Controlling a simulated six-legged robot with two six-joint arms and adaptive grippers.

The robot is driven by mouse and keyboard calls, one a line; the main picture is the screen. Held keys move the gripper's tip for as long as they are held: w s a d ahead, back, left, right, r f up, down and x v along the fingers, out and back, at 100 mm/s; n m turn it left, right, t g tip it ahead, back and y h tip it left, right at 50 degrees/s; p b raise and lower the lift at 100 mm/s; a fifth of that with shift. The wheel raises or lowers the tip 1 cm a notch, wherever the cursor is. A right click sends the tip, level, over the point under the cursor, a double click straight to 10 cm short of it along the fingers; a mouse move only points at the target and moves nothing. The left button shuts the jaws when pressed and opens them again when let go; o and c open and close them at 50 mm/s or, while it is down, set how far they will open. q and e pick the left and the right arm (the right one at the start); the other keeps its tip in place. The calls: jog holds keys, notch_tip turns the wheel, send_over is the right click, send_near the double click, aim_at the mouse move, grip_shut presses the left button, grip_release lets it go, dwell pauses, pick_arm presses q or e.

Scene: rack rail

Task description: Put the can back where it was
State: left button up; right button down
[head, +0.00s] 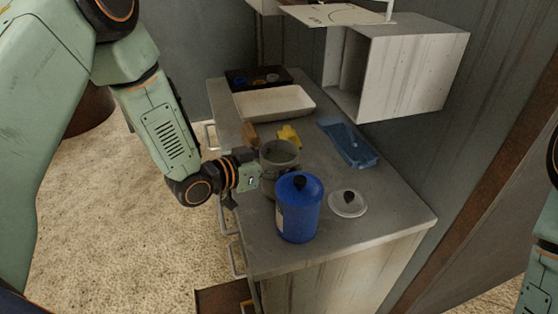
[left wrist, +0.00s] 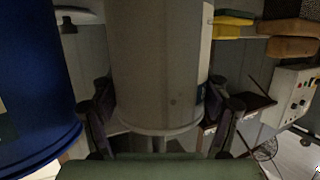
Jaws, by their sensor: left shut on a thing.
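A grey open-topped can (head: 280,156) is at the counter's left edge, held in my left gripper (head: 260,177). The gripper is shut around the can's side; its two fingers flank the can (left wrist: 160,65) in the left wrist view (left wrist: 165,115). The can looks upright; whether its base touches the counter is hidden. A blue lidded can (head: 298,212) stands in front of it, and also fills the left side of the left wrist view (left wrist: 30,90). A whitish lid with a dark knob (head: 347,204) lies to the right. My right gripper is out of view.
The grey counter (head: 395,215) has a blue tray (head: 348,143), a yellow object (head: 289,136), a brown block (head: 250,135), a cream tray (head: 275,102) and a dark tray (head: 240,80). A white open box (head: 410,75) hangs above the right back. The front right counter is clear.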

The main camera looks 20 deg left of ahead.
aim_at(265, 163)
pick_arm(q)
jog(key=shift+w+d, duration=0.1)
jog(key=shift+d, duration=0.05)
jog(key=o, duration=1.5)
jog(key=shift+d, duration=0.1)
jog(key=shift+c, duration=0.2)
jog(key=shift+s+a, duration=0.2)
jog(key=shift+s, duration=0.05)
jog(key=shift+w, duration=0.1)
jog(key=shift+r, duration=0.1)
jog(key=v, duration=0.6)
jog(key=shift+p, duration=0.3)
jog(key=shift+p+v, duration=0.5)
jog(key=shift+v, duration=0.85)
jog(key=p+v, duration=0.1)
jog(key=v, duration=0.2)
